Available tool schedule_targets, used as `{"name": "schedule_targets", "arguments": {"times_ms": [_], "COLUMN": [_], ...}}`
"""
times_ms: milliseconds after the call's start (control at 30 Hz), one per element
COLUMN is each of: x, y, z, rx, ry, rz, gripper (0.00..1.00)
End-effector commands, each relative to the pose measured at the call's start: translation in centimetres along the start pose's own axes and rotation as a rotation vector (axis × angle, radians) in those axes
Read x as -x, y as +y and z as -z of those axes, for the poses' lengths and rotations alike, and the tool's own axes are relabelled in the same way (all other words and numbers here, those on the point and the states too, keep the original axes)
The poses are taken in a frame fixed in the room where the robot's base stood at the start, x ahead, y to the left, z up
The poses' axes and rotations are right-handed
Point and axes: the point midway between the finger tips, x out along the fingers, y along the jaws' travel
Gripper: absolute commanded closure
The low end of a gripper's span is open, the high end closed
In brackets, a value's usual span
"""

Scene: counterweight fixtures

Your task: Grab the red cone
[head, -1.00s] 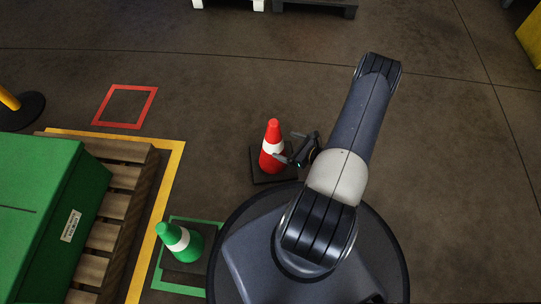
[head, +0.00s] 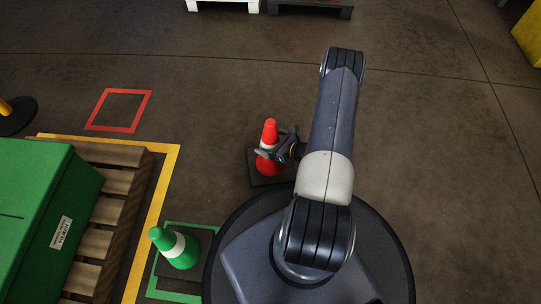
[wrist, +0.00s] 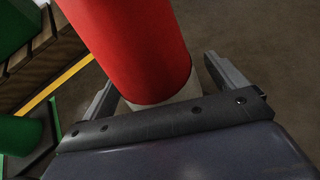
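The red cone (head: 270,133) with a white band stands upright on a dark square base on the floor, left of my arm in the head view. My gripper (head: 272,143) is at the cone's upper part, around the height of its white band. In the wrist view, the red cone (wrist: 135,45) rises between the two fingers of my gripper (wrist: 160,80). The fingers are spread, one on each side, and a gap shows between the right finger and the cone. The left finger is partly hidden by the cone, so contact there is unclear.
A green cone (head: 172,248) stands inside a green floor square at lower left. A green box (head: 40,215) sits on a wooden pallet (head: 118,180) bordered by a yellow line. An empty red square (head: 119,110) is marked on the floor. The floor behind the red cone is clear.

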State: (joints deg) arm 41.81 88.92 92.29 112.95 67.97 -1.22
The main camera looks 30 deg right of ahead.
Motion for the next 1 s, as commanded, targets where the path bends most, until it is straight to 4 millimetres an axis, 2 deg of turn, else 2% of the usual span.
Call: {"name": "schedule_targets", "arguments": {"times_ms": [67, 1000], "x": [0.01, 0.03], "y": [0.00, 0.02], "z": [0.00, 0.04], "rx": [0.000, 0.000], "ry": [0.000, 0.001], "rz": [0.000, 0.000], "gripper": [0.14, 0.91]}}
